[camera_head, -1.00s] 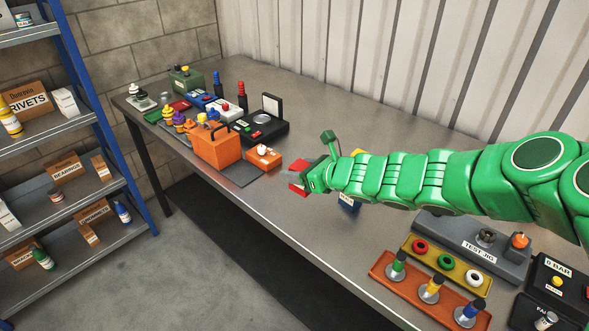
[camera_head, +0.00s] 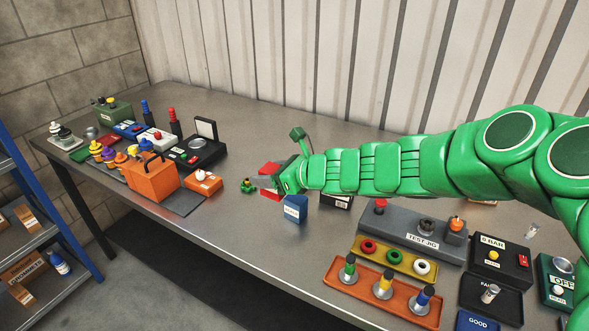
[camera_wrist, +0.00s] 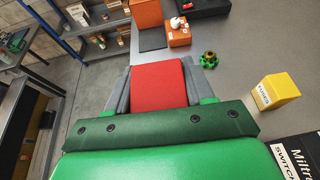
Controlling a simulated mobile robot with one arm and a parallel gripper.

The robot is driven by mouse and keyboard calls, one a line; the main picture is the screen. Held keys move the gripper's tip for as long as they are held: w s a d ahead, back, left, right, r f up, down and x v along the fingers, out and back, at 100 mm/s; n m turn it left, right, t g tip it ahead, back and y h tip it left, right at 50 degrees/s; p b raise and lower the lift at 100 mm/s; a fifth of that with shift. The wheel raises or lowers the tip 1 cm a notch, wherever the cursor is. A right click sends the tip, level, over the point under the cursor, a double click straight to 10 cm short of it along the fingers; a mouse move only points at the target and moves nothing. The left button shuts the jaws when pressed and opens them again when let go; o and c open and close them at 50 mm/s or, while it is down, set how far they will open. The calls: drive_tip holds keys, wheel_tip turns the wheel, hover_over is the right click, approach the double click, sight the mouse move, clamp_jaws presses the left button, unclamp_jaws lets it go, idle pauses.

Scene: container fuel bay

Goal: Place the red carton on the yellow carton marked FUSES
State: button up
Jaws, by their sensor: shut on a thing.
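The red carton (camera_wrist: 160,85) sits between the two grey fingers of my gripper (camera_wrist: 160,72) in the wrist view, and the fingers are shut on it. In the head view the red carton (camera_head: 270,195) shows partly at the end of my gripper (camera_head: 264,182), above or at the table; the gap below it is hard to tell. The yellow carton (camera_wrist: 277,92) stands on the table to the right of my gripper in the wrist view, apart from it. Its label looks like FUSES but is small. In the head view the yellow carton is hidden, seemingly behind my arm.
A blue carton (camera_head: 296,208) stands just below my wrist in the head view. A small green object (camera_head: 248,186) lies left of the gripper. A black SWITCH carton (camera_wrist: 298,155) is close to the yellow one.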

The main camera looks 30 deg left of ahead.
drive_tip(key=w+d+r, duration=0.2)
drive_tip(key=w+r, duration=0.1)
drive_tip(key=w, duration=0.3)
drive_tip(key=w+d+r, duration=0.2)
drive_tip(key=w, duration=0.4)
drive_tip(key=w+a+f, duration=0.2)
drive_tip(key=w, duration=0.1)
drive_tip(key=w+a+f, duration=0.6)
drive_tip(key=shift+w, duration=0.3)
drive_tip(key=shift+w+a+f, duration=0.2)
drive_tip(key=shift+f, duration=0.2)
drive_tip(key=shift+w+a+f, duration=0.15)
drive_tip(key=shift+w+f, duration=0.05)
drive_tip(key=shift+f, duration=1.6)
drive_tip(key=shift+f, duration=0.1)
drive_tip(key=o, duration=1.1)
